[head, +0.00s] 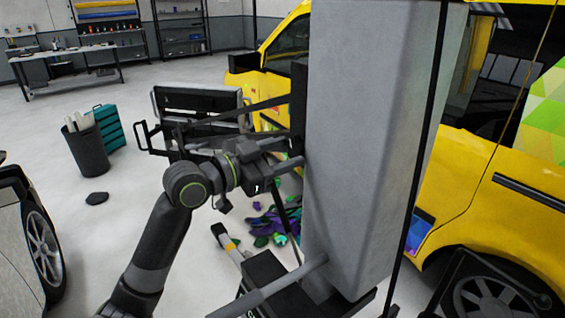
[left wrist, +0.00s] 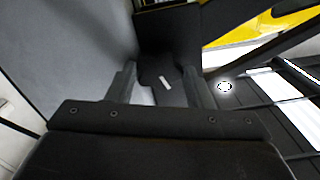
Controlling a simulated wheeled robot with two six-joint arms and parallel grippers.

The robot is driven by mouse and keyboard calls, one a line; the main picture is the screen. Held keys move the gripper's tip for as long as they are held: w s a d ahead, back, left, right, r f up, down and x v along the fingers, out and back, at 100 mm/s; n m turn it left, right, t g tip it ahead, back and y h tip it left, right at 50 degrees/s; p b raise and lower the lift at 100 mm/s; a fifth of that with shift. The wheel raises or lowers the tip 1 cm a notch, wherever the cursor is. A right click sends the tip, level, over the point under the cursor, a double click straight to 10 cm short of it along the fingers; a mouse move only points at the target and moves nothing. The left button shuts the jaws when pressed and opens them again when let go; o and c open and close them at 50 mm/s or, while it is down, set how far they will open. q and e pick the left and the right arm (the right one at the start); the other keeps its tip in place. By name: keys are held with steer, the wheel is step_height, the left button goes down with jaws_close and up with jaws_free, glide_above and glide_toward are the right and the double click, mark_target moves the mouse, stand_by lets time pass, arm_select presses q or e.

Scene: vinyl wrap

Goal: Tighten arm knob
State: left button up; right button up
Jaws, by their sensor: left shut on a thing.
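My left gripper (head: 297,152) comes in from the left and reaches the near side of the grey lift column (head: 365,130). In the left wrist view its two fingers (left wrist: 160,88) stand on either side of a dark part with a small white mark, which looks like the arm knob (left wrist: 168,92). The gripper is shut on it. The knob's full shape is hidden by the fingers, and I cannot make it out in the head view. My right gripper is not in view.
A yellow van (head: 500,190) stands behind and right of the column. A grey lift arm (head: 270,290) extends low at its foot. Colourful scraps (head: 272,225) lie on the floor.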

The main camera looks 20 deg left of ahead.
arm_select(q)
steer(key=m+b, duration=0.8)
steer(key=b, duration=0.1)
steer(key=shift+f, duration=0.2)
steer(key=shift+a+m+b, duration=0.1)
steer(key=shift+m+b, duration=0.65)
steer(key=shift+m, duration=0.25)
steer(key=m+b, duration=0.3)
steer(key=m, duration=0.2)
steer(key=shift+r, duration=0.1)
steer(key=m+b, duration=0.1)
steer(key=m, duration=0.3)
steer(key=shift+r+b, duration=0.1)
steer(key=shift+b, duration=0.25)
steer(key=shift+m+b, duration=0.4)
steer(key=shift+m, duration=1)
steer(key=o, duration=1)
steer(key=shift+r, duration=0.1)
